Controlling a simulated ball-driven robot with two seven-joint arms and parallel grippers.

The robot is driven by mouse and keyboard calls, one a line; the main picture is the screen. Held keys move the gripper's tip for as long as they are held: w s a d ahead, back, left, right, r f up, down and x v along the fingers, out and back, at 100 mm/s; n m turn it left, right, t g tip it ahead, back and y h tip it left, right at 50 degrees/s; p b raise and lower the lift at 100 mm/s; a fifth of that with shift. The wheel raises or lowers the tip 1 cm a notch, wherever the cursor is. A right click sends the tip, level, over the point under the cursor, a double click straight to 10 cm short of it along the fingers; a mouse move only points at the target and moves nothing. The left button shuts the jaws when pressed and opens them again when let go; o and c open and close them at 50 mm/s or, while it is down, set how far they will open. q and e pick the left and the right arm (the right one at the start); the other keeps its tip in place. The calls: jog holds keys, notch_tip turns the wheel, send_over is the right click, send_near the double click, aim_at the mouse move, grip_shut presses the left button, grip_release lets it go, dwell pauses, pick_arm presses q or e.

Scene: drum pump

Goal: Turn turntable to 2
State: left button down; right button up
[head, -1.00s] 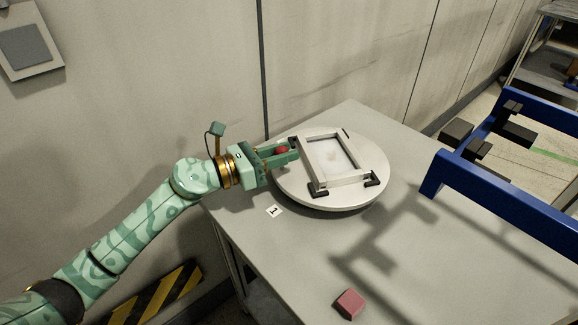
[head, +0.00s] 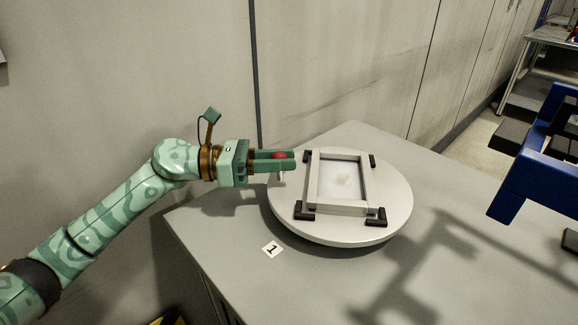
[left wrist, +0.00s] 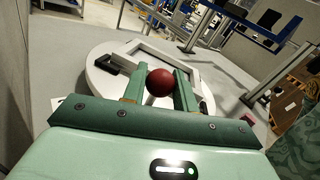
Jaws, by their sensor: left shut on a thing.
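The turntable (head: 398,212) is a round, light grey disc on the table. A red ball-shaped knob (head: 280,155) on a short pin stands at its left rim. My left gripper (head: 284,161) is shut on the knob from the left. The left wrist view shows the red knob (left wrist: 160,82) between the two green fingers. A white label reading 1 (head: 272,249) lies on the table in front of the turntable, at its left. No label reading 2 shows. My right gripper is out of view.
A light rectangular frame (head: 340,208) sits on the turntable between black corner blocks. The grey table (head: 290,290) is clear in front. A blue structure (head: 512,186) stands at the right and casts a shadow. A wall runs behind.

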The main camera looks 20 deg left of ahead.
pick_arm(q)
jog(key=shift+w+a, duration=0.1)
jog(key=shift+w, duration=0.15)
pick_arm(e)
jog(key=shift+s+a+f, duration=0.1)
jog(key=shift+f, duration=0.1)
pick_arm(q)
jog(key=c, duration=1.1)
grip_release()
jog(key=shift+c, duration=0.2)
jog(key=shift+r, duration=0.2)
notch_tip(320, 180, up, 3)
jog(key=shift+f+p, duration=0.15)
jog(key=shift+p, duration=0.3)
jog(key=s+d+r+p, duration=0.2)
jog(key=s+r+p, duration=0.2)
jog(key=s+r, duration=0.1)
jog(key=s+d+r+p, duration=0.2)
jog(key=s+r+p, duration=0.2)
jog(key=s, duration=0.4)
jog(key=shift+d+r, duration=0.35)
jog(key=shift+r, duration=0.1)
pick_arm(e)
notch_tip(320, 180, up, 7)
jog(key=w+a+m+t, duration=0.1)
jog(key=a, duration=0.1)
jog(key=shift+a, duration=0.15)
